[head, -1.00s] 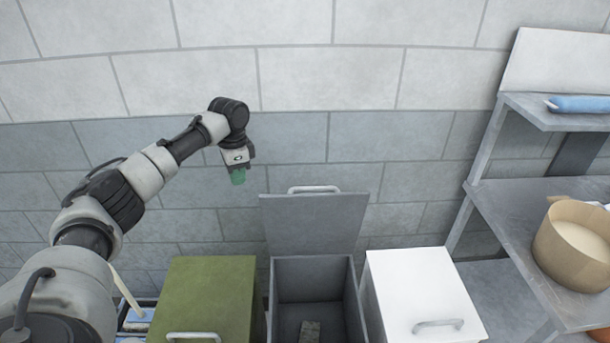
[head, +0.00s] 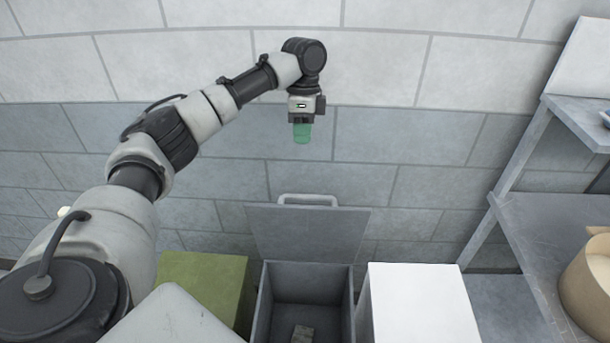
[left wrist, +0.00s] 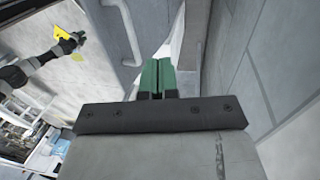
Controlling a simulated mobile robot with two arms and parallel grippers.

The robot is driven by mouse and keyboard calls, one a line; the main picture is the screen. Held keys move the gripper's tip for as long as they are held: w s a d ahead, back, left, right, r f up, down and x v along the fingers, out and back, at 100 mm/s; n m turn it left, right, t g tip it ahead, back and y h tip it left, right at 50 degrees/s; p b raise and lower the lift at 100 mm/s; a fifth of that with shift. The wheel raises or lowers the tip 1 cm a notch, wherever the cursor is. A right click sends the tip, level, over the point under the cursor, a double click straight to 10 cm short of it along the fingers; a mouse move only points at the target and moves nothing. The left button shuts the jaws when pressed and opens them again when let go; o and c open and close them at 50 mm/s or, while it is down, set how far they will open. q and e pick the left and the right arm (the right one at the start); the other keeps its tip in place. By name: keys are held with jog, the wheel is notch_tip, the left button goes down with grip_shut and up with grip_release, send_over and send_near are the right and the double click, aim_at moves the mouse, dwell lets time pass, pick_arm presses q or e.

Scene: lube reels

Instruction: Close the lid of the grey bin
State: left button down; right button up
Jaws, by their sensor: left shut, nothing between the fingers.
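The grey bin (head: 305,275) stands open between two other bins, with its lid (head: 308,236) raised and leaning back near the wall. The lid has a light bar handle (head: 308,199) on its upper edge. A small grey block (head: 303,334) lies inside the bin. My left gripper (head: 302,133) is above the lid, pointing down with its green fingers together and empty, apart from the lid. In the left wrist view the shut fingers (left wrist: 158,77) show, with a bar handle beyond them. A distant arm there, apparently mine, has a small, unclear right gripper (left wrist: 78,38).
A green bin (head: 205,280) stands left of the grey bin and a white bin (head: 418,300) stands right. A grey shelf unit (head: 540,235) with a tan round container (head: 590,280) is at the right. The block wall is close behind.

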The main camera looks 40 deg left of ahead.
pick_arm(q)
jog(key=s+d+f+p, duration=0.2)
jog(key=s+f, duration=0.3)
jog(key=f, duration=0.4)
jog(key=shift+d+f+p, duration=0.2)
jog(key=shift+d+p, duration=0.15)
jog(key=shift+p, duration=0.55)
